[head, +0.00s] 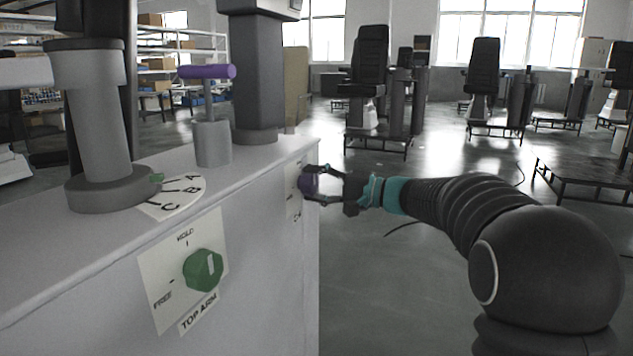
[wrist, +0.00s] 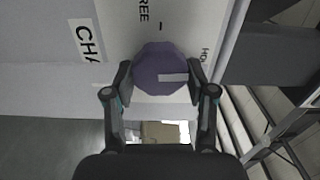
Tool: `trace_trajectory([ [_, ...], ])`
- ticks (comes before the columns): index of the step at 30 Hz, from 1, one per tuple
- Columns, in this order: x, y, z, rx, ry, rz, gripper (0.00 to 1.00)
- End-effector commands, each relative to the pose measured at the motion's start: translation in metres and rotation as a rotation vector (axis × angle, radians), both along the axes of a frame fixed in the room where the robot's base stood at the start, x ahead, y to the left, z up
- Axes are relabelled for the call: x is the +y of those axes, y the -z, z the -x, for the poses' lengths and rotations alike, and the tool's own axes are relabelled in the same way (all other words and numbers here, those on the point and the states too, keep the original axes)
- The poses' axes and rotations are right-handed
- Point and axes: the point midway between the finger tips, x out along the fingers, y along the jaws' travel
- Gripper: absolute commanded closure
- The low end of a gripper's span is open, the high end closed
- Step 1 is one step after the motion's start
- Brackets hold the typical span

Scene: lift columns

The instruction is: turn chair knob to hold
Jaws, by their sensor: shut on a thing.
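The chair knob is a purple, many-sided knob (wrist: 158,62) with a pale pointer line, on a white plate lettered "CHA", "REE" and "HO" in the wrist view. The pointer line aims right, toward the "HO" lettering side; a dash mark lies above the knob. In the head view the purple knob (head: 308,181) shows on the right end of the grey cabinet's front. My gripper (wrist: 160,85) is shut on the knob, a finger on each side; in the head view my gripper (head: 322,183) reaches it from the right. Part of its plate is hidden.
A green knob (head: 203,269) sits on the "TOP ARM" plate, nearer on the cabinet (head: 262,240). A purple T-handle (head: 207,72), a grey column (head: 97,120) and a lettered dial (head: 172,197) stand on top. Open floor lies right; chairs on platforms stand behind.

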Motion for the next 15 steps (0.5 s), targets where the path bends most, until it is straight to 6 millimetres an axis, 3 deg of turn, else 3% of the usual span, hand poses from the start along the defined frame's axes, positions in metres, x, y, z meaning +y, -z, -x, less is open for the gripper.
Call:
trace_trajectory([
  [15,0.0005,0.0025,0.001,0.077,-0.004,-0.026,0.79],
])
